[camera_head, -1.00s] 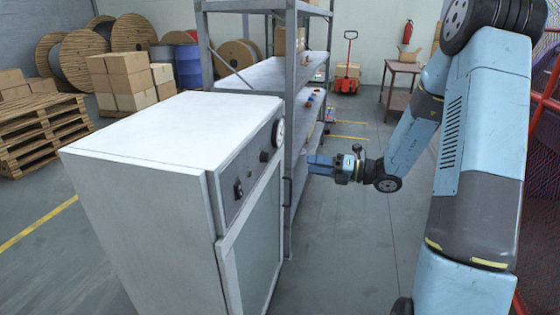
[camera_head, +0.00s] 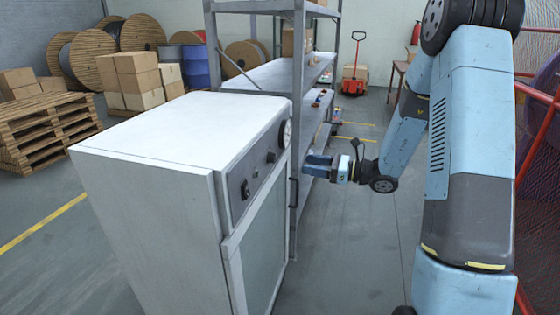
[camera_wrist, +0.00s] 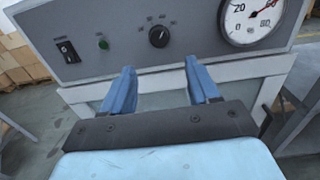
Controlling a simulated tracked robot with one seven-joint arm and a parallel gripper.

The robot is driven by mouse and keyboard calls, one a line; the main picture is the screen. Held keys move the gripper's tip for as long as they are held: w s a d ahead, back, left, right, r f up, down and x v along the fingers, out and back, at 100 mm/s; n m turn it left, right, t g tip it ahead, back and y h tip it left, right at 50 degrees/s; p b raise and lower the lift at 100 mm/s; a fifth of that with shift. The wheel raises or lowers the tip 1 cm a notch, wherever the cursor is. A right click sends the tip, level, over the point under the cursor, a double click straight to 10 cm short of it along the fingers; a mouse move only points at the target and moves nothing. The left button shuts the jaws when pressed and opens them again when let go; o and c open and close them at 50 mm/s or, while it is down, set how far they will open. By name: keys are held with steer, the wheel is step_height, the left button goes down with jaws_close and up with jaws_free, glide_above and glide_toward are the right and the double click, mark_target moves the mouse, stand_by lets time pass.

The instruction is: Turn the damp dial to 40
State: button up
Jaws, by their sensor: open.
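The white cabinet (camera_head: 165,140) stands left of my arm, with a grey control panel on its front face. In the wrist view the panel (camera_wrist: 205,45) carries a black dial knob (camera_wrist: 159,36) with small markings around it, too small to read. The knob also shows in the head view (camera_head: 271,157). My gripper (camera_wrist: 162,88) is open and empty, its two blue fingers apart, below the knob in the wrist view and not touching it. In the head view my gripper (camera_head: 318,164) is in front of the panel, to its right.
The panel also has a black rocker switch (camera_wrist: 67,50), a green lamp (camera_wrist: 103,44) and a round gauge (camera_wrist: 250,18). A door handle (camera_head: 294,192) sits at the cabinet's right edge. A metal shelf (camera_head: 275,74) stands behind the cabinet. Floor is clear in front.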

mark_target(275, 159)
steer(key=x, duration=1)
steer(key=shift+w+a, duration=0.1)
steer(key=shift+a, duration=0.2)
steer(key=shift+c, duration=0.2)
steer(key=c, duration=1)
steer(key=shift+n, duration=1.6)
steer(key=o, duration=1)
steer(key=shift+o, duration=0.2)
steer(key=v, duration=1.3)
steer(key=shift+d, duration=0.4)
